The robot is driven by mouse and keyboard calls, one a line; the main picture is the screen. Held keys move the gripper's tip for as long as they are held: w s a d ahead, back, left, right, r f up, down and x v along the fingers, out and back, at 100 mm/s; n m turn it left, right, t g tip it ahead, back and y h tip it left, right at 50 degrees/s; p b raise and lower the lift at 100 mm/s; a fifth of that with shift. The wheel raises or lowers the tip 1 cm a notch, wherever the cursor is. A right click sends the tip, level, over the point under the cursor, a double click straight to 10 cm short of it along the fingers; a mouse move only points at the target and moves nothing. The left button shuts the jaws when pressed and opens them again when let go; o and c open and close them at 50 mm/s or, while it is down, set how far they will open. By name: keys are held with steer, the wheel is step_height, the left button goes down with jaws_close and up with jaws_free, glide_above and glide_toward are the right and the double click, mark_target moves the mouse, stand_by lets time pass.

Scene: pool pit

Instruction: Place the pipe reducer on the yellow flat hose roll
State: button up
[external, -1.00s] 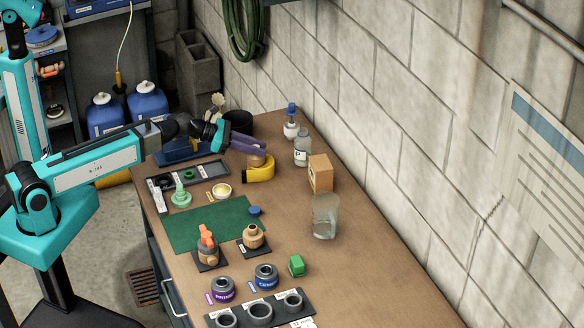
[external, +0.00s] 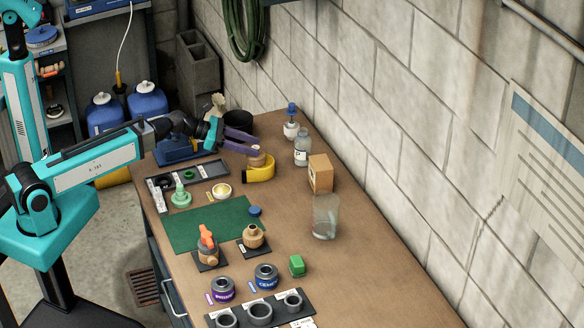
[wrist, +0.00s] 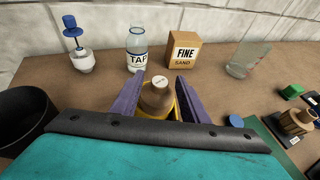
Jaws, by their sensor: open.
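The tan pipe reducer (external: 257,158) sits upright on the yellow flat hose roll (external: 262,174) near the back of the bench. In the wrist view the reducer (wrist: 157,95) stands between the two purple fingers, with a strip of the yellow roll (wrist: 180,106) showing behind it. My gripper (external: 252,146) is open around the reducer, with visible gaps beside it in the wrist view. The lower part of the reducer and most of the roll are hidden there by my gripper body.
A clear beaker (external: 325,217) stands farther forward. A green mat (external: 205,225) and a similar tan fitting (external: 253,237) lie in front.

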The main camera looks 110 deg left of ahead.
steer(key=b+v, duration=0.2)
steer(key=v, duration=0.2)
steer(key=shift+a+f, duration=0.1)
steer(key=b, duration=0.4)
steer(key=shift+s+r, duration=0.25)
steer(key=shift+s, duration=0.05)
steer(key=b+v, duration=0.2)
steer(key=b, duration=0.4)
steer(key=shift+d+f, duration=0.15)
steer(key=shift+d, duration=0.05)
steer(key=shift+b+v, duration=1.45)
steer(key=shift+b, duration=1.55)
steer(key=shift+r, duration=0.2)
